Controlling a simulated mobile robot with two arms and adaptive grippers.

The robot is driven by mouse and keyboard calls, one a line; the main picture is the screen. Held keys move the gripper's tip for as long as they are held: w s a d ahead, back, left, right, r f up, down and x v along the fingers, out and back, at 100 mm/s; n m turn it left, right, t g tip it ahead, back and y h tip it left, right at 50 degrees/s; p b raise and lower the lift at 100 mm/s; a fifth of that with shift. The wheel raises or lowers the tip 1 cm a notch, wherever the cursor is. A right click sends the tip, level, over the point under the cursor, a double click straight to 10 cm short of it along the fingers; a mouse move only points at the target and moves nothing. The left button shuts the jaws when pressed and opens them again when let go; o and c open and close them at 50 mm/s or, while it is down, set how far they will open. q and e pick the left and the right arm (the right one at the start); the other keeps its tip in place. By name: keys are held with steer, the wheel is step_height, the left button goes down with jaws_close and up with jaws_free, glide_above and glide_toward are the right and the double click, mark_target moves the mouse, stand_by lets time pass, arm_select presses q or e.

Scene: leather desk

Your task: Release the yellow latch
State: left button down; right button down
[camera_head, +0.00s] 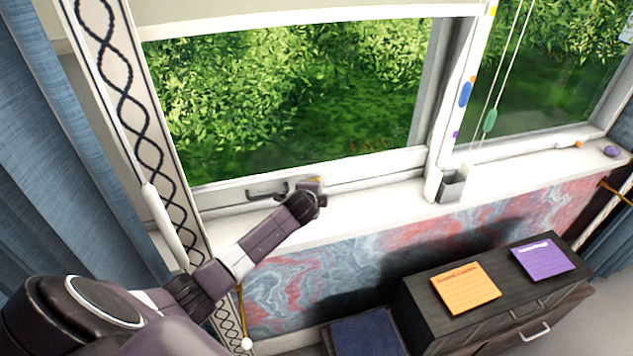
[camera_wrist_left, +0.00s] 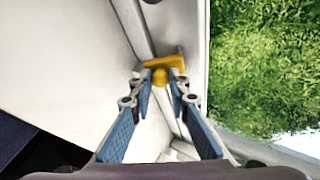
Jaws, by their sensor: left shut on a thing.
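The yellow latch (camera_wrist_left: 165,63) is on the window frame, straight ahead of my left gripper in the left wrist view. It has a crossbar and a rounded knob. My left gripper (camera_wrist_left: 160,77) is at the latch, its blue-padded fingers on either side of the knob and shut on it. In the head view my left gripper (camera_head: 312,190) reaches the bottom rail of the left window, and only a small yellow bit of the latch (camera_head: 316,180) shows beside it. My right gripper is in neither view.
A dark handle (camera_head: 262,194) is on the rail left of my gripper. The white sill (camera_head: 375,204) is mostly clear; a small grey box (camera_head: 452,187) stands further right. A dark cabinet (camera_head: 420,316) with an orange note (camera_head: 466,287) and a purple note (camera_head: 543,257) stands below.

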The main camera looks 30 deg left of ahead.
arm_select(q)
steer(key=shift+a+r+g+h+p, duration=0.15)
steer(key=shift+r+g+h+p, duration=0.35)
steer(key=shift+r+g+p, duration=0.15)
steer(key=h, duration=0.1)
steer(key=g, duration=0.1)
steer(key=r+n+g+h, duration=0.1)
steer(key=shift+w+a+h+b, duration=0.25)
steer(key=shift+w+h+b, duration=0.05)
steer(key=shift+b, duration=0.1)
steer(key=shift+w+a+r+n+g+h+b, duration=0.15)
steer(key=shift+r+n+g+h+b, duration=0.25)
steer(key=shift+g+h+b, duration=0.65)
steer(key=b, duration=0.2)
steer(key=r+g+h+b, duration=0.1)
steer(key=b, duration=0.2)
steer(key=shift+w+a, duration=0.2)
steer(key=shift+a, duration=0.05)
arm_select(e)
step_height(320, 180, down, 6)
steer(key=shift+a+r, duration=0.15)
arm_select(q)
steer(key=c, duration=1.8)
jaws_free()
